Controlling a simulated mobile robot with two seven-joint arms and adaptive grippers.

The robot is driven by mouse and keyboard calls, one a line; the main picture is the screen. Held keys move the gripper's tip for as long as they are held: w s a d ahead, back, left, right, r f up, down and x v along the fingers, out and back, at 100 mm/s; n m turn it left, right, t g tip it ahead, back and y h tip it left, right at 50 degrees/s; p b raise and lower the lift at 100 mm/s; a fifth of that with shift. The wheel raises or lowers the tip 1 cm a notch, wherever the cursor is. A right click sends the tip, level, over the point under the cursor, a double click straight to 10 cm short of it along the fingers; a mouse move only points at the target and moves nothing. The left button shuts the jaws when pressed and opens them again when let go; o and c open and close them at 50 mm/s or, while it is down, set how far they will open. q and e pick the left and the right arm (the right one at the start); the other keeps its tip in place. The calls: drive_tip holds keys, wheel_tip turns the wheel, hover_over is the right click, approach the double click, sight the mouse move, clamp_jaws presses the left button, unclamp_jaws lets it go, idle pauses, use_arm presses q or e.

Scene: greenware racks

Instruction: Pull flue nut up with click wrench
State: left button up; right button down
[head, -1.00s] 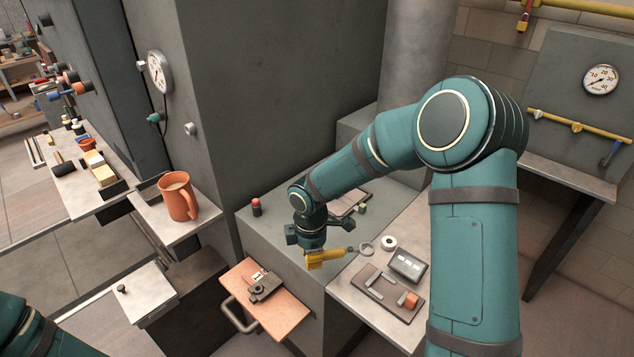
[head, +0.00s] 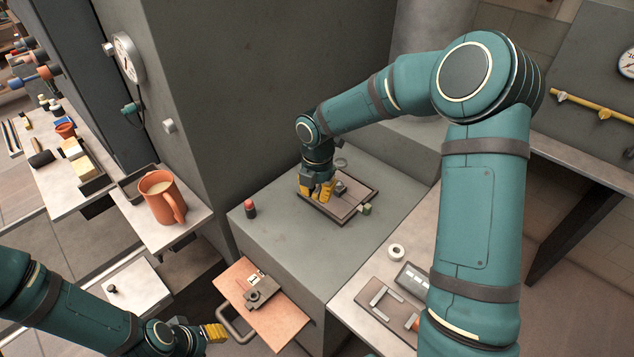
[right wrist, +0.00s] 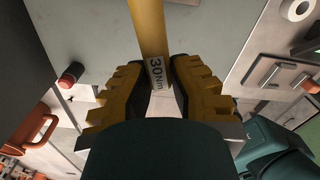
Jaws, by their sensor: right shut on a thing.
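My right gripper (head: 318,192) is over the left part of a dark-framed plate (head: 350,212) on the grey block. In the right wrist view, its ribbed yellow fingers (right wrist: 157,90) are shut on the click wrench (right wrist: 148,35), which has a yellow handle and a "30Nm" label. The wrench's far end is cut off there. A pale ring (head: 342,163) shows just behind the plate; I cannot tell if it is the wrench's head. A small dark nut-like part (head: 340,187) on the plate may be the flue nut. My left gripper (head: 213,333) is low at the bottom left, its jaws unclear.
An orange mug (head: 161,196) stands on the left shelf. A pinkish board (head: 262,306) holds a dark fitting. A white ring (head: 396,251) lies on the right bench.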

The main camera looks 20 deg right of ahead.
drive_tip(key=shift+s+a+r, duration=0.15)
drive_tip(key=shift+s+r, duration=0.05)
drive_tip(key=shift+s, duration=0.1)
use_arm(q)
drive_tip(key=shift+s+a+r, duration=0.1)
drive_tip(key=shift+s, duration=0.15)
use_arm(e)
drive_tip(key=shift+w+f, duration=0.1)
drive_tip(key=shift+f, duration=0.05)
drive_tip(key=shift+f, duration=0.5)
drive_tip(key=shift+f+b, duration=1.6)
drive_tip(key=shift+f, duration=0.75)
use_arm(q)
wheel_tip(320, 180, down, 4)
drive_tip(key=shift+s+r, duration=0.1)
drive_tip(key=shift+r, duration=0.1)
use_arm(e)
drive_tip(key=shift+f, duration=1.05)
